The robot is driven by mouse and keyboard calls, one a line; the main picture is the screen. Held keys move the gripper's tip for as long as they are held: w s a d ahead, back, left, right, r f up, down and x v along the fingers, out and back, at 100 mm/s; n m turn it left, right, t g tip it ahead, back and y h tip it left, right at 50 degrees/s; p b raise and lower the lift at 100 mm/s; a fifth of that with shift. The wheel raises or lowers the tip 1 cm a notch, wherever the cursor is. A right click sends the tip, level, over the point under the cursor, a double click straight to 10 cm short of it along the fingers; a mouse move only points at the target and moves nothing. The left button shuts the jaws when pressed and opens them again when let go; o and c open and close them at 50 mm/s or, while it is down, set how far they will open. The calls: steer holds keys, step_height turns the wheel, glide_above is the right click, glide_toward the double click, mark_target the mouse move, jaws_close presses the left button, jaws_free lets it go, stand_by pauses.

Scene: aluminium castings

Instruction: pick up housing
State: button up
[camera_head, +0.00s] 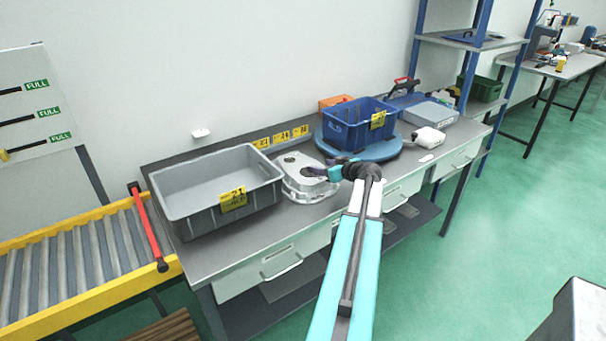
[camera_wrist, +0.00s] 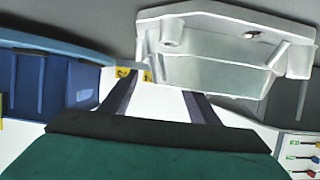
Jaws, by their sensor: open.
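The housing (camera_head: 303,187) is a silvery aluminium casting lying on the grey workbench, right of the grey crate. In the wrist view the housing (camera_wrist: 220,52) fills the upper right, with ribs and a round boss showing. My gripper (camera_head: 320,167) is at the housing's right side in the head view and covers part of it. In the wrist view my gripper (camera_wrist: 162,88) is open, its two dark fingers apart and pointing at the housing's near edge. I cannot tell whether a finger touches the housing.
An empty grey crate (camera_head: 240,200) stands close left of the housing. A blue crate (camera_head: 345,132) sits on a round blue turntable (camera_head: 378,152) to the right. Yellow labels (camera_head: 281,137) line a rail behind. A roller conveyor (camera_head: 80,255) adjoins the bench at left.

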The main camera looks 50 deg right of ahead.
steer(key=shift+w, duration=0.1)
stand_by(0.5)
jaws_close()
steer(key=shift+r, duration=0.1)
